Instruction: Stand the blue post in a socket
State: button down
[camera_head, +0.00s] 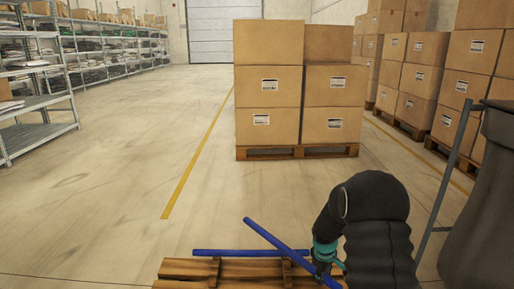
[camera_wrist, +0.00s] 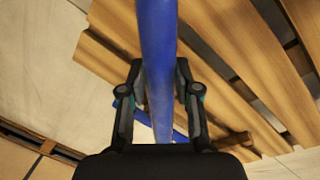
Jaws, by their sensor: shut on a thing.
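A blue post (camera_head: 272,239) is held by my gripper (camera_head: 327,262) at the lower right of the head view. The post slants from upper left to lower right above a wooden pallet (camera_head: 245,270). In the wrist view the post (camera_wrist: 158,40) runs between the two fingers of my gripper (camera_wrist: 160,75), which are shut on it. A second blue bar (camera_head: 225,252) lies level along the pallet's far edge, behind the held post. I cannot make out a socket clearly; the pallet's near part is cut off by the frame.
A pallet of stacked cartons (camera_head: 300,152) stands ahead, with more stacks (camera_head: 425,66) at the right. A dark grey bin (camera_head: 490,200) and a slanted metal bar (camera_head: 446,180) are close on the right. Shelving (camera_head: 38,132) is at the left. The floor (camera_head: 120,190) between is clear.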

jog(key=s+a+r+m+p, duration=0.2)
jog(key=s+a+m+p, duration=0.1)
jog(key=s+m, duration=0.1)
jog(key=s+a+r+m+g+p, duration=0.1)
jog(key=s+a+r+m+p, duration=0.1)
jog(key=s, duration=0.4)
jog(key=shift+s+a+r+m+p, duration=0.25)
jog(key=shift+a+r+m+p, duration=0.25)
jog(key=shift+a+m, duration=0.65)
jog(key=shift+r, duration=0.1)
